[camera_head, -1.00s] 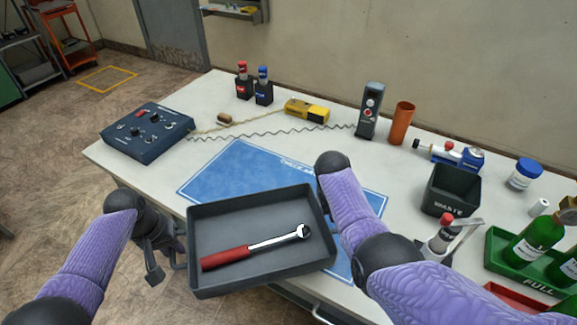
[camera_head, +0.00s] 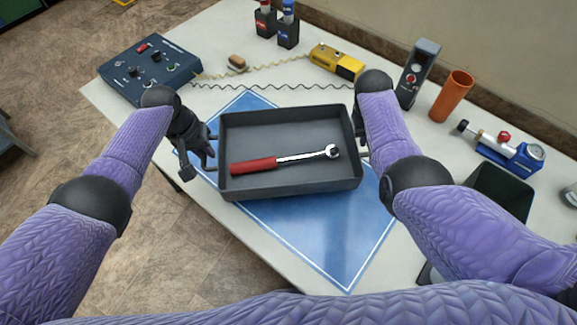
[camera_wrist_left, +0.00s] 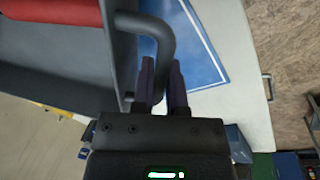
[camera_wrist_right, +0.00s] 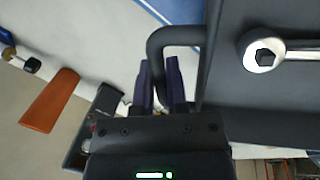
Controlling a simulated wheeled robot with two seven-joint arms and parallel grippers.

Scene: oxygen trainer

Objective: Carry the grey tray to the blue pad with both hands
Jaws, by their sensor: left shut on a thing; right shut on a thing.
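The grey tray (camera_head: 290,185) is over the blue pad (camera_head: 335,250) in the head view, with pad showing on its near side and at its left. A wrench with a red handle (camera_head: 254,166) lies in the tray. My left gripper (camera_head: 208,150) is shut on the tray's left handle, which shows in the left wrist view (camera_wrist_left: 160,38). My right gripper (camera_wrist_right: 166,75) is shut on the other handle (camera_wrist_right: 172,35); in the head view my arm mostly hides it. The tray looks about level. I cannot tell whether its underside touches the pad.
A dark blue control box (camera_head: 148,70) stands at the left of the white table. Behind the tray are a coiled cable, a yellow device (camera_head: 336,61) and a dark upright meter (camera_head: 418,72). An orange cup (camera_head: 451,96) and a black bin (camera_head: 500,190) stand to the right.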

